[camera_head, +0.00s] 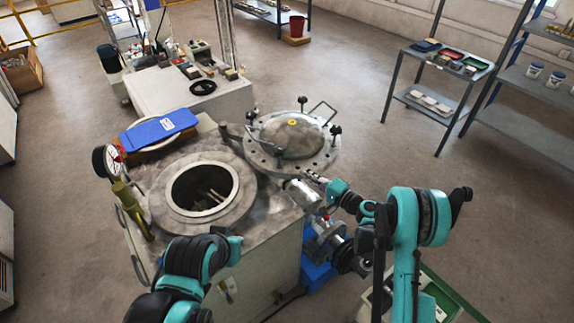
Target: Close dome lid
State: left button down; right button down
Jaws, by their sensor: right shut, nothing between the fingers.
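The dome lid (290,133) is a round metal flange with a domed centre, a yellow spot on top and black knobs around its rim. It is swung aside to the right of the round chamber opening (202,188), which is uncovered and shows rods inside. My right gripper (311,176) is shut and empty, just off the near right rim of the lid. Whether it touches the lid is unclear. My left arm (195,262) is in front of the chamber; its gripper does not show.
A pressure gauge (106,160) stands at the left of the machine. A blue clipboard (158,130) lies behind the opening. A pale cabinet (165,92) with small items is behind. A shelf rack (440,75) stands at the right, with bare floor between.

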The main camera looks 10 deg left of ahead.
aim_at(286, 167)
jog(key=b+x, duration=0.1)
jog(key=x, duration=0.2)
jog(key=b+x, duration=0.1)
jog(key=x, duration=0.2)
jog(key=b+x, duration=0.1)
jog(key=x, duration=0.2)
jog(key=shift+a+f, duration=0.1)
jog(key=shift+f, duration=0.3)
jog(key=shift+w+a+r, duration=0.1)
jog(key=shift+w+a, duration=0.2)
jog(key=shift+a, duration=0.15)
